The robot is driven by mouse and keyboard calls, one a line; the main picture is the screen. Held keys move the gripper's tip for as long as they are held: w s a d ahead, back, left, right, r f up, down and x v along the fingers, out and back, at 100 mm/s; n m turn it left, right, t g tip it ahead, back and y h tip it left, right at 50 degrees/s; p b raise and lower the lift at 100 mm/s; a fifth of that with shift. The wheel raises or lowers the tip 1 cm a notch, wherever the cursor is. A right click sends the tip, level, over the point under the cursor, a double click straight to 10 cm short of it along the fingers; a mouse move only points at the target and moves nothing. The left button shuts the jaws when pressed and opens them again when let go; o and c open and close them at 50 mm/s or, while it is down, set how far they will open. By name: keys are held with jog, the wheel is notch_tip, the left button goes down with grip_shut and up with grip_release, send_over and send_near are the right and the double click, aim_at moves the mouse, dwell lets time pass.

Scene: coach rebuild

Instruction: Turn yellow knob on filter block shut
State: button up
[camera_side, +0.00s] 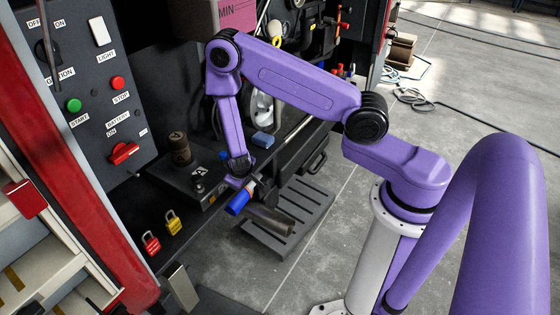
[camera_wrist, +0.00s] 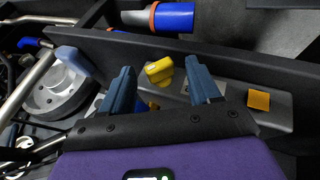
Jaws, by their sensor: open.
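The yellow knob (camera_wrist: 159,71) shows in the wrist view, beyond and between the two blue-grey fingers of my gripper (camera_wrist: 158,66). The fingers are apart, one on each side of the knob in the picture, with nothing held. I cannot tell whether either finger touches it. The knob sits by a grey metal block (camera_wrist: 236,98), partly hidden by my gripper, with a square yellow tag (camera_wrist: 259,100) to the right. In the side view my gripper (camera_side: 243,184) points down near the blue cylinder, and the knob is hidden there.
A blue cylinder with an orange end (camera_wrist: 172,17) lies beyond a dark rail (camera_wrist: 225,62). In the side view, a slatted step (camera_side: 309,205) and a control panel (camera_side: 90,75) flank the work.

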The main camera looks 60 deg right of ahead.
jog(key=shift+d+r+m+y, duration=0.1)
jog(key=shift+d+m+y, duration=0.2)
jog(key=shift+y, duration=0.9)
jog(key=shift+d+r+m+y, duration=0.1)
jog(key=shift+d+m+y, duration=0.2)
jog(key=shift+y, duration=0.9)
jog(key=v, duration=1.7)
jog(key=s+a+r+n+g+y, duration=0.1)
jog(key=s+a+r+n+g, duration=0.1)
jog(key=s, duration=0.5)
jog(key=s+a+r+n+g+y, duration=0.1)
jog(key=s+a+r+n, duration=0.4)
jog(key=a, duration=0.4)
jog(key=shift+s+r+n+g, duration=0.2)
jog(key=shift+s+n+g, duration=0.3)
jog(key=shift+s, duration=0.5)
